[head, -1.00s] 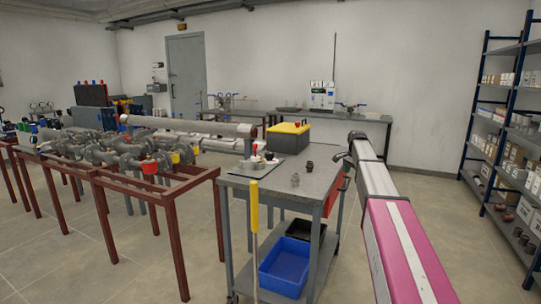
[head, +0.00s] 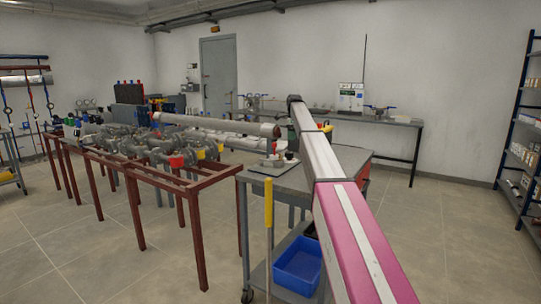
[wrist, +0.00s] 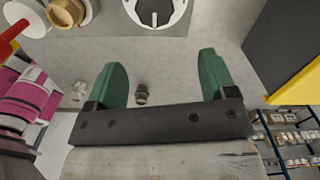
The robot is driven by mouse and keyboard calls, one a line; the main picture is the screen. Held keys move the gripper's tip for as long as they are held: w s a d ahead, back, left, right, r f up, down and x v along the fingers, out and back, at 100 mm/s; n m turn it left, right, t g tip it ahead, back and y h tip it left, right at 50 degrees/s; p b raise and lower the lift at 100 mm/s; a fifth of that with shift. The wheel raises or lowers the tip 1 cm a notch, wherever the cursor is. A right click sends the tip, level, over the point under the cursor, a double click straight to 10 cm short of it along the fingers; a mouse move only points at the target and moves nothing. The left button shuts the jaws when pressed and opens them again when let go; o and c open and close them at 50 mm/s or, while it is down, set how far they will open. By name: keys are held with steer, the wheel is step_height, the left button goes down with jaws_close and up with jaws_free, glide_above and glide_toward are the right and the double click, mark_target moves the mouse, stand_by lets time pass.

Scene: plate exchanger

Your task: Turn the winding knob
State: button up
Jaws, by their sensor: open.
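Ahead of the fingertips, at the top edge, is a white round part (wrist: 157,12) with a dark inside, cut off by the frame. A brass-coloured ring (wrist: 66,10) and a red handle (wrist: 12,36) are at the upper left. I cannot tell which part is the winding knob. In the head view a small device (head: 277,161) stands on a plate on the cart; my arm hides my gripper there.
The cart (head: 290,180) also carries a dark fitting (wrist: 141,93) near the left finger and a black and yellow box (wrist: 290,60) at the right. A blue bin (head: 298,262) sits on its lower shelf. A red frame with pipework (head: 190,190) stands left of the cart.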

mark_target(290, 152)
steer(key=shift+w+a+f, duration=0.1)
steer(key=shift+a+f, duration=0.05)
steer(key=shift+a, duration=0.3)
steer(key=shift+w+a+f, duration=0.1)
steer(key=shift+a, duration=0.35)
step_height(290, 152, down, 10)
steer(key=c, duration=0.9)
